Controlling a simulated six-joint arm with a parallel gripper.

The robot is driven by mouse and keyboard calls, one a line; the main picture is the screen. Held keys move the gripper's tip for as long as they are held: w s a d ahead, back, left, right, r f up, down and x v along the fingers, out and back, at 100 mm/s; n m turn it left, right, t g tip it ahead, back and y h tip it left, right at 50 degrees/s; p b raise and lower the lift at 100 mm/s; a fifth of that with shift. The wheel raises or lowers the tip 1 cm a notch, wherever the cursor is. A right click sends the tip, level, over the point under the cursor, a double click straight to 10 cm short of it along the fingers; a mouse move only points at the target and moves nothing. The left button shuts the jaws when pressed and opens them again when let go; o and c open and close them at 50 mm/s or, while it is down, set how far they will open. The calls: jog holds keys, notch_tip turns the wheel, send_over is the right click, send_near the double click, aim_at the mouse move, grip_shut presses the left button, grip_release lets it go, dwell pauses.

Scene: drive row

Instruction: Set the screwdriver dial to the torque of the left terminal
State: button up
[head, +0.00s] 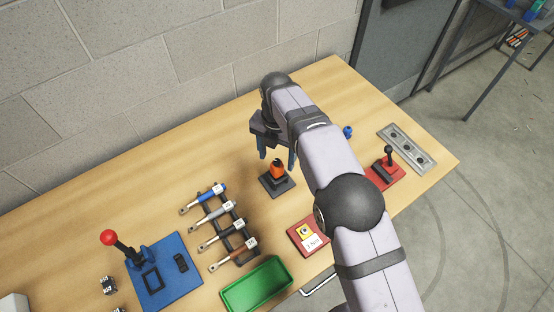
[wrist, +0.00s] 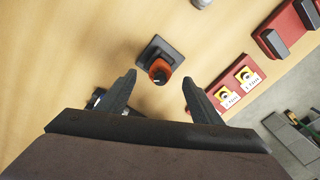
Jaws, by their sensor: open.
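The screwdriver (head: 277,170) stands upright in a square black stand (head: 268,184), its orange and black top facing up. In the wrist view its orange top (wrist: 160,70) lies between and slightly beyond my fingertips. My gripper (head: 277,162) points down over it with the fingers apart on either side; it also shows open and empty in the wrist view (wrist: 159,78). I cannot tell whether a finger touches it, and no dial marks are legible. A red terminal block (head: 297,239) carries yellow terminals with white labels, two visible in the wrist view (wrist: 238,86). The label numbers are too small to read surely.
A rack holds several tagged wrenches (head: 214,208) left of the stand. A green tray (head: 257,287) lies at the front. A blue base with a red-knobbed lever (head: 108,238) is at left. A red lever base (head: 384,172) and grey plate (head: 417,151) are at right.

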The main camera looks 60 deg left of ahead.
jog(key=shift+c, duration=0.3)
jog(key=c, duration=1.4)
jog(key=shift+o, duration=0.2)
jog(key=m+p, duration=0.1)
jog(key=m, duration=0.2)
jog(key=shift+r+m, duration=0.1)
jog(key=shift+m, duration=0.2)
jog(key=m+p, duration=0.1)
jog(key=m, duration=0.3)
jog(key=shift+m, duration=0.4)
jog(key=m, duration=0.7)
jog(key=shift+p, duration=0.4)
jog(key=o, duration=0.4)
jog(key=shift+m, duration=0.6)
jog(key=shift+c, duration=0.2)
jog(key=o, duration=1.1)
jog(key=shift+c, duration=0.2)
